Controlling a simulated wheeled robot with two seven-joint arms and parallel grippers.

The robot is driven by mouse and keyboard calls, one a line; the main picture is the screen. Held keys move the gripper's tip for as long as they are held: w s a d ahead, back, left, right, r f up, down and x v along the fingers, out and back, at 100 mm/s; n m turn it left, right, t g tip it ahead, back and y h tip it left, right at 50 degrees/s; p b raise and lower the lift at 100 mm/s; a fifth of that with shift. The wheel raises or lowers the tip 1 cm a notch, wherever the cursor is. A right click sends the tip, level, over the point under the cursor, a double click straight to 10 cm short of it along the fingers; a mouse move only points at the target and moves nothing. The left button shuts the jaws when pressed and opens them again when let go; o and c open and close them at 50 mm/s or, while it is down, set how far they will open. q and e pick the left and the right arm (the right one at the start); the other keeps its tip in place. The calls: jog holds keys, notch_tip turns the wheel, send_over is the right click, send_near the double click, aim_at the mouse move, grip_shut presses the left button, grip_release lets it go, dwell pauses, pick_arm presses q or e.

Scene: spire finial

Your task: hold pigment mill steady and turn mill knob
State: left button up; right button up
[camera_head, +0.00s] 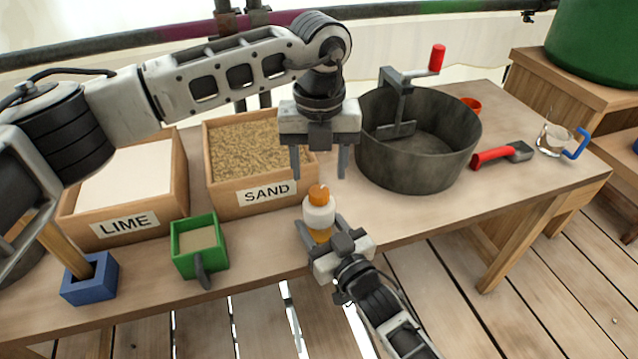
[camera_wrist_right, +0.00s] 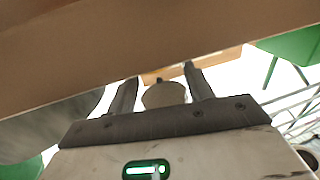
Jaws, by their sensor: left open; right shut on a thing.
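The pigment mill (camera_head: 319,218) stands upright near the front edge of the table, with a white middle and an amber lower part. Its orange mill knob (camera_head: 318,193) is on top. My right gripper (camera_head: 318,233) is shut on the mill's lower part from the front. The right wrist view shows a pale rounded part of the mill (camera_wrist_right: 163,95) between the two fingers (camera_wrist_right: 158,90). My left gripper (camera_head: 320,172) points down above the knob, with its fingers open and apart on either side. It does not touch the knob.
The sand box (camera_head: 265,193) and lime box (camera_head: 125,225) stand behind and left. A green scoop box (camera_head: 199,245) and blue block (camera_head: 90,280) are at front left. A grey mixing pot (camera_head: 420,170) stands right, then a red-handled trowel (camera_head: 500,155) and a jug (camera_head: 553,142). The table front right of the mill is clear.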

aim_at(319, 190)
pick_arm(q)
notch_tip(319, 190, down, 5)
jog(key=shift+r, duration=0.1)
dwell(0.3)
jog(key=c, duration=1)
